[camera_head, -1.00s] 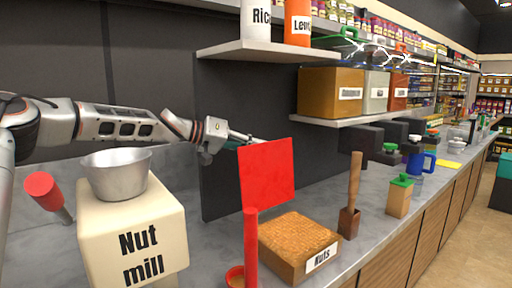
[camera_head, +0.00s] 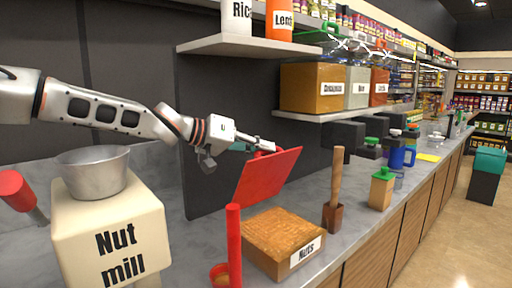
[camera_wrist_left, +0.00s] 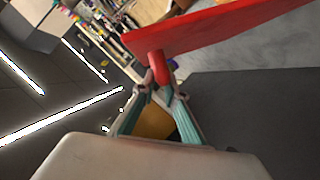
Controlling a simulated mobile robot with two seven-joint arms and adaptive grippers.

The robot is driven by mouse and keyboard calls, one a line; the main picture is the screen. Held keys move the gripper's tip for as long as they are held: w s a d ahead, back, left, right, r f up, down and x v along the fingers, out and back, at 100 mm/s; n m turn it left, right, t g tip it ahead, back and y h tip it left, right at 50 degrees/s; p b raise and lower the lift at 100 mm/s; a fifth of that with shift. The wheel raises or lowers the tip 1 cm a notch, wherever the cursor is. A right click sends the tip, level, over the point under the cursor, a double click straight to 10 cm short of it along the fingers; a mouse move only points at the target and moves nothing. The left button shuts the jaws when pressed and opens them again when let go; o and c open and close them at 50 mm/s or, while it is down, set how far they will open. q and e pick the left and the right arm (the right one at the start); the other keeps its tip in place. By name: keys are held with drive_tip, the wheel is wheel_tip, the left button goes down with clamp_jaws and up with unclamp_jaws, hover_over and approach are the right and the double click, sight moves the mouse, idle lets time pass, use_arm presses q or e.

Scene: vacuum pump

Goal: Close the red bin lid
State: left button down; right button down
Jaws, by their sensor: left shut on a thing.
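The red lid (camera_head: 266,180) is a flat panel tilted above the back left of the box of nuts (camera_head: 297,256), which is full of brown nuts and labelled "Nuts". My left gripper (camera_head: 266,148) is at the lid's upper, back side. In the left wrist view, my left gripper (camera_wrist_left: 161,93) is shut on the lid's short red knob (camera_wrist_left: 157,67), and the panel (camera_wrist_left: 220,27) spreads above it. I cannot tell whether the lid is hinged to the box. My right gripper is not in view.
A nut mill (camera_head: 112,230) with a metal bowl stands at left. A red post (camera_head: 234,245) rises in front of the lid. A wooden tool in a holder (camera_head: 334,216) stands right of the nuts. A shelf (camera_head: 225,45) overhangs behind.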

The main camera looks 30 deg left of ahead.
use_arm(q)
drive_tip(key=shift+s+d, duration=0.2)
drive_tip(key=shift+d, duration=0.3)
drive_tip(key=c, duration=2.3)
unclamp_jaws()
drive_tip(key=shift+c, duration=0.2)
drive_tip(key=shift+s+a, duration=0.15)
drive_tip(key=v, duration=1.1)
drive_tip(key=shift+s+r, duration=0.2)
drive_tip(key=shift+s, duration=0.1)
drive_tip(key=shift+c, duration=0.3)
